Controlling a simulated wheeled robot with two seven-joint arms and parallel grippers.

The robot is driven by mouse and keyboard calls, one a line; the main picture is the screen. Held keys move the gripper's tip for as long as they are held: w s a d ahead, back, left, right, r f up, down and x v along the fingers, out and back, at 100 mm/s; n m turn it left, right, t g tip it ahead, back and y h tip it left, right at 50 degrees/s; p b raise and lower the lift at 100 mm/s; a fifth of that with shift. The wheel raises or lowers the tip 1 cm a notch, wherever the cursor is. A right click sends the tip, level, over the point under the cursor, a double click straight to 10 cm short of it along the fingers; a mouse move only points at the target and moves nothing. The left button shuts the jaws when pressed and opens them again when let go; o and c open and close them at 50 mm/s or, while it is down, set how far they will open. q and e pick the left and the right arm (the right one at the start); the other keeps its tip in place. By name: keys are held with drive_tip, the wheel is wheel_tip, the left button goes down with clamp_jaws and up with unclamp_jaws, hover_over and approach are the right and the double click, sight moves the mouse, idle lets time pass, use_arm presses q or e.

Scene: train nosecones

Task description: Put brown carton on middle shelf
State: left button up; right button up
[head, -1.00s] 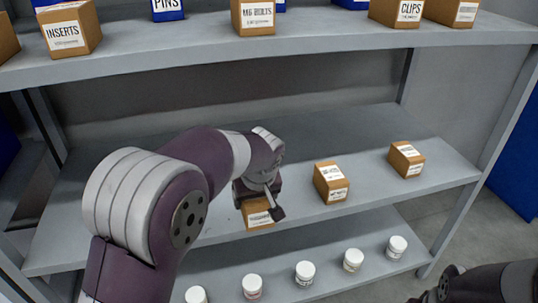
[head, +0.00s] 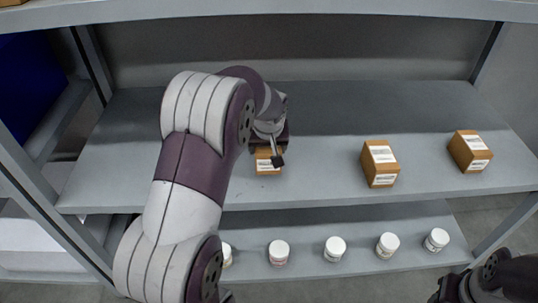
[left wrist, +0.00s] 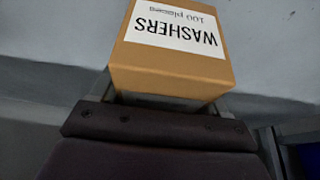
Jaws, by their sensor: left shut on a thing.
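My left gripper (head: 270,147) is shut on a brown carton (head: 266,167) at the middle shelf (head: 315,185). In the left wrist view the carton (left wrist: 170,71) has a white label reading "WASHERS 100 pieces", upside down, and sits between the fingers. In the head view the gripper hides the carton's upper part, and I cannot tell whether its base touches the shelf. Two other brown cartons stand on the middle shelf to the right, one nearer (head: 379,163) and one at the far right (head: 469,151). My right gripper (head: 447,292) shows only partly at the bottom right.
Several white jars (head: 335,248) stand in a row on the lower shelf (head: 360,219). The upper shelf (head: 330,10) runs overhead along the top. Free room lies between the held carton and the nearer carton. A shelf post (head: 47,200) stands at the left.

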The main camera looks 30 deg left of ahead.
sight(268, 149)
use_arm(q)
wheel_tip(268, 149, down, 3)
drive_tip(key=shift+s+f+b, duration=0.1)
drive_tip(key=shift+b, duration=0.35)
drive_tip(key=shift+f, duration=0.3)
drive_tip(key=o, duration=1.3)
drive_tip(key=shift+d+r, duration=0.1)
drive_tip(key=shift+r, duration=0.25)
drive_tip(key=p+v, duration=0.2)
drive_tip(key=v, duration=0.9)
drive_tip(key=s+d+f+m+g, duration=0.1)
drive_tip(key=s+d+f+m, duration=0.1)
drive_tip(key=s, duration=0.3)
drive_tip(key=s+d+f+m+h, duration=0.1)
drive_tip(key=s+d+f+m, duration=0.1)
drive_tip(key=s, duration=0.4)
drive_tip(key=s+d+f+m+g+h, duration=0.1)
drive_tip(key=s+d+f+m, duration=0.1)
drive_tip(key=s+d, duration=0.3)
drive_tip(key=shift+s+d+f+m+g, duration=0.25)
drive_tip(key=shift+d+f+m+g, duration=0.05)
drive_tip(key=shift+d+f, duration=0.35)
